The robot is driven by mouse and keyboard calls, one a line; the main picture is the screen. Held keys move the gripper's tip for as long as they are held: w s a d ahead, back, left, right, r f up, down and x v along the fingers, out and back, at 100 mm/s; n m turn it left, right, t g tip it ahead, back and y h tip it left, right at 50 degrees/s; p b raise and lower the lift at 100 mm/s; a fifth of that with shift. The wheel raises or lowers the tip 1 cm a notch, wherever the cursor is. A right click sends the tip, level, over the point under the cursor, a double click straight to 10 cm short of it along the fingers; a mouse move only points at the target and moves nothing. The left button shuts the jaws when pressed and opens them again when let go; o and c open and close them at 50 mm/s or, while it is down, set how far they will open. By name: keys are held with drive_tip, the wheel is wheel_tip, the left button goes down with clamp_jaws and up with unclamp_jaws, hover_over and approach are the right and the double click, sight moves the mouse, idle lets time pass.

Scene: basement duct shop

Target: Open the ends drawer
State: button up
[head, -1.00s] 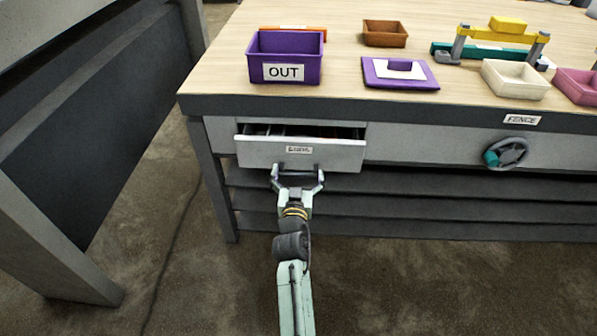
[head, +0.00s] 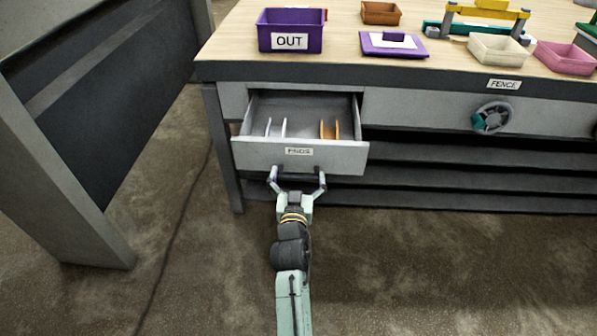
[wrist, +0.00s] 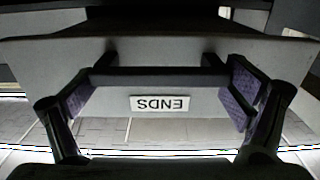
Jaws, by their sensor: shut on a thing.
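The ends drawer (head: 345,158) is pulled well out from the bench. Its pale grey front bears the label ENDS (head: 299,151), which shows upside down in the wrist view (wrist: 160,104). Inside lie white upright pieces (head: 276,128) on the left and orange ones (head: 329,130) on the right, with bare floor between them. My gripper (head: 298,178) is at the drawer front, below the label.
The bench top holds a purple OUT bin (head: 290,28), a purple plate (head: 393,44), a cream tray (head: 497,48) and a pink tray (head: 565,57). A handwheel (head: 492,118) sits on the bench front at the right, under the FENCE label. Dark shelves (head: 450,180) lie below. The floor in front is clear.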

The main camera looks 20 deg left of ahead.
drive_tip(key=shift+v, duration=0.8)
drive_tip(key=o, duration=1.3)
wheel_tip(320, 180, up, 10)
drive_tip(key=shift+r, duration=0.1)
